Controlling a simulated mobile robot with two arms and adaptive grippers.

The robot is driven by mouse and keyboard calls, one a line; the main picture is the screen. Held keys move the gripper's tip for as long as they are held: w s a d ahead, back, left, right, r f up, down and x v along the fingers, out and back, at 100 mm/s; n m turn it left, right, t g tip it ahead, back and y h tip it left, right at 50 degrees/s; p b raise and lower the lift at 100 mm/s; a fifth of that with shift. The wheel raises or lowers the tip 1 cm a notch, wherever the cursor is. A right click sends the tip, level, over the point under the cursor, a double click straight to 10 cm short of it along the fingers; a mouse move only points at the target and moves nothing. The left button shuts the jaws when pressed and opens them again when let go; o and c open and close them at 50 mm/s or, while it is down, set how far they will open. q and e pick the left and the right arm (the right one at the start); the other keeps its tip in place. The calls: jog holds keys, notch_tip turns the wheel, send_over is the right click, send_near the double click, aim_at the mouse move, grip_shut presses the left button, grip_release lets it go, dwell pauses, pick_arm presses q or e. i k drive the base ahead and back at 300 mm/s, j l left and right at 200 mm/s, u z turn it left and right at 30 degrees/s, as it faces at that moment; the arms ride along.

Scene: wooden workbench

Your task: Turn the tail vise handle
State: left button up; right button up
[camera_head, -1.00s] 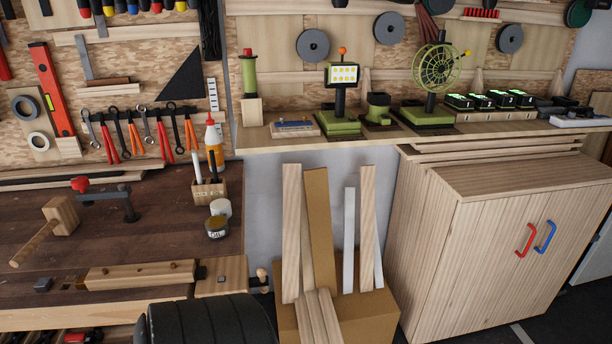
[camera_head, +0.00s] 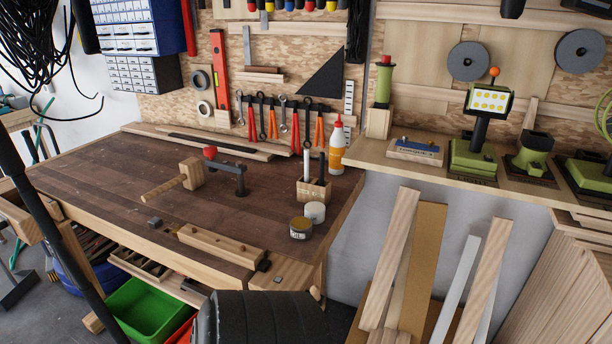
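The tail vise (camera_head: 282,273) is a light wooden block at the right front corner of the workbench (camera_head: 110,185). The end of its wooden handle (camera_head: 316,293) shows just right of the block, small and close to a black ribbed shape in front. The rest of the handle is hard to make out. Neither of my grippers is in view, and nothing is seen touching the handle.
A black ribbed shape (camera_head: 265,318) fills the bottom centre, in front of the vise. Upright boards (camera_head: 425,260) stand to its right. A mallet (camera_head: 190,175), jars (camera_head: 301,228) and a pencil block (camera_head: 314,188) are on the bench. A green bin (camera_head: 140,308) is below.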

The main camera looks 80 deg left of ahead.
aim_at(315, 291)
jog(key=i+u, duration=0.15)
jog(key=u, duration=0.35)
jog(key=i+u, duration=0.15)
jog(key=u, duration=0.3)
jog(key=i+l+u, duration=0.1)
jog(key=u, duration=0.4)
jog(key=i+l+u, duration=0.1)
jog(key=u, duration=0.35)
jog(key=i+l+u, duration=0.1)
jog(key=u, duration=0.4)
jog(key=l, duration=0.1)
